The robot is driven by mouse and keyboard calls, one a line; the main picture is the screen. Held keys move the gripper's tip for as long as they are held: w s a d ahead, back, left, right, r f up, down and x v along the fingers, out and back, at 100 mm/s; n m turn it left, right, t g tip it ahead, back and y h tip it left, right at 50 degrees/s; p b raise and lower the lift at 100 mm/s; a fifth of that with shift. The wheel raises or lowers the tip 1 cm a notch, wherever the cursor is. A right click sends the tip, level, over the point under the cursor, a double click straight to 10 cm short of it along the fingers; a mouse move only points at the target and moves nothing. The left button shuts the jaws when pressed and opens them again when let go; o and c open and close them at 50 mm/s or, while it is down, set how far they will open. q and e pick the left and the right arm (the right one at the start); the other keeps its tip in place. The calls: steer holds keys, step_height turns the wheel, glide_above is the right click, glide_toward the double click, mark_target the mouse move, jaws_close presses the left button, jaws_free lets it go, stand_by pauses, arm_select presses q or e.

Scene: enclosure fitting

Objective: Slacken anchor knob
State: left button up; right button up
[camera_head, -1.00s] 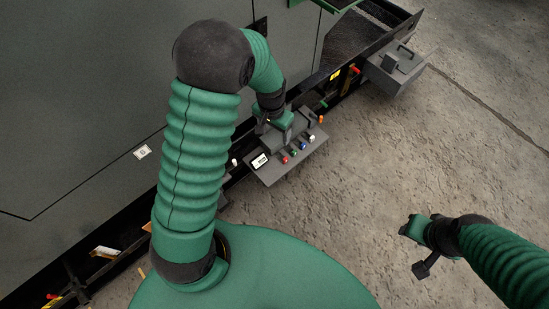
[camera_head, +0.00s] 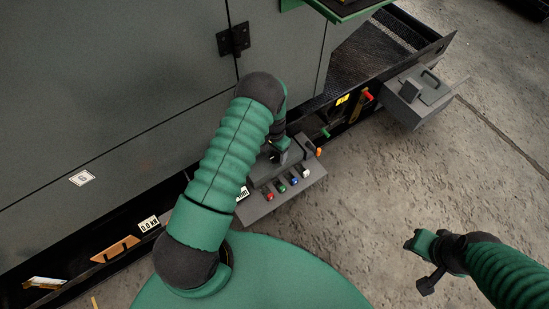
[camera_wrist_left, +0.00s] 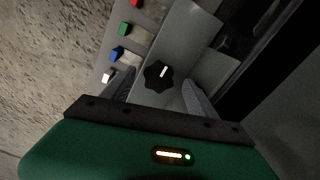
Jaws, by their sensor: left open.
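The anchor knob, a black lobed knob (camera_wrist_left: 158,75) with a white mark, stands on a grey surface in the left wrist view. My left gripper (camera_wrist_left: 160,88) is open, with one grey finger at each side of the knob in the picture. I cannot tell whether the fingers touch it. In the head view my left gripper (camera_head: 279,149) is over the grey control box (camera_head: 293,190), and the knob is hidden there. My right gripper (camera_head: 428,258) is off to the right above the floor, away from the box; its jaws are unclear.
Red, green, blue and white buttons (camera_head: 281,187) line the box's front. An orange part (camera_head: 319,151) is at its right corner. A large grey cabinet (camera_head: 110,100) stands behind at left. A grey box with a handle (camera_head: 418,95) sticks out at right. The concrete floor (camera_head: 380,190) is clear.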

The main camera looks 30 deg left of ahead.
arm_select(q)
step_height(320, 180, down, 2)
steer(key=c, duration=1.4)
